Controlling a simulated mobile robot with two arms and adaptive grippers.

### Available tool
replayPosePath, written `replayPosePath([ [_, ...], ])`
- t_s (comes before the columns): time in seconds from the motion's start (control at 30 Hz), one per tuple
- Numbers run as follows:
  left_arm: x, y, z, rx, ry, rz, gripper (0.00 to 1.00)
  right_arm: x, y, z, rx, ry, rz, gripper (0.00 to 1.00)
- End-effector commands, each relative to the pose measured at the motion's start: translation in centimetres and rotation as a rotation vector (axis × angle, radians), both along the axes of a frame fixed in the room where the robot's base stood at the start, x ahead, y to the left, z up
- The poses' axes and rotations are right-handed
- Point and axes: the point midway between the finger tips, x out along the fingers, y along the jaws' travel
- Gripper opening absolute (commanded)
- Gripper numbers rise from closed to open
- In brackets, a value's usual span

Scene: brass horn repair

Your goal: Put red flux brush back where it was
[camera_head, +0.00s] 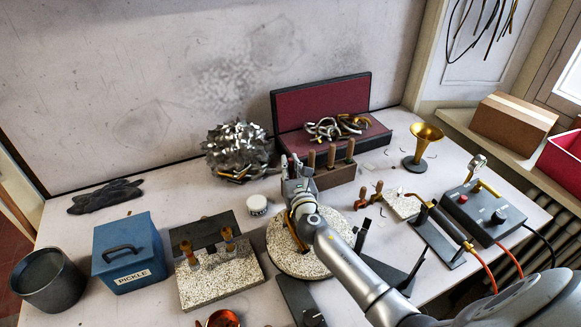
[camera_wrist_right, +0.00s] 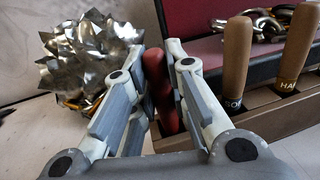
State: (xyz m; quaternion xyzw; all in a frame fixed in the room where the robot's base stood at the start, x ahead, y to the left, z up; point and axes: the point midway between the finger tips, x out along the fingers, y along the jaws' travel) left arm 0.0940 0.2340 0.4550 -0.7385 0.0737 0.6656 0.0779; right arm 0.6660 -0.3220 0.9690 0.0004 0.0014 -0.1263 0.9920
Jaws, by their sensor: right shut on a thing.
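The red flux brush shows as a red handle (camera_wrist_right: 158,88) in the right wrist view, between the two fingers of my right gripper (camera_wrist_right: 162,85). The gripper is shut on it, and the handle stands roughly upright. The brush's lower end is hidden by the fingers. In the head view my right gripper (camera_head: 290,172) is at the left end of a wooden tool holder (camera_head: 335,178) with several wooden-handled tools. I cannot tell whether the brush touches the holder or is in a slot. My left gripper is not in view.
A crumpled metal heap (camera_head: 237,147) is to the left of the gripper. A red-lined case (camera_head: 322,103) with metal parts stands behind the holder. A round speckled board (camera_head: 285,262) lies under my arm. A white jar (camera_head: 257,204) stands nearby.

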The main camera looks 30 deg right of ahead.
Motion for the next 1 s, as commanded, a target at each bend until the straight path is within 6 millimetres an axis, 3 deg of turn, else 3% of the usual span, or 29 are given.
replayPosePath([
  [0.03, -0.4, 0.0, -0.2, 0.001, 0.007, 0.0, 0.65, 0.0, 0.0, -0.1, -0.001, 0.0, 0.0, 0.18],
  [0.2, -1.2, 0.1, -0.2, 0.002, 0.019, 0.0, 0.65, 0.0, 0.0, -0.1, -0.001, 0.0, 0.0, 0.37],
  [0.6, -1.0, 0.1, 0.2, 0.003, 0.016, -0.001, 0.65, -0.2, 0.1, 0.2, 0.0, 0.001, 0.001, 0.37],
  [0.77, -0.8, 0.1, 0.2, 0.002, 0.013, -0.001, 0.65, -2.5, 0.7, 0.1, 0.0, 0.002, 0.002, 0.37],
  [1.0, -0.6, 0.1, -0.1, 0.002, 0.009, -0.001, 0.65, -7.3, 1.9, 0.0, 0.0, 0.002, 0.003, 0.37],
])
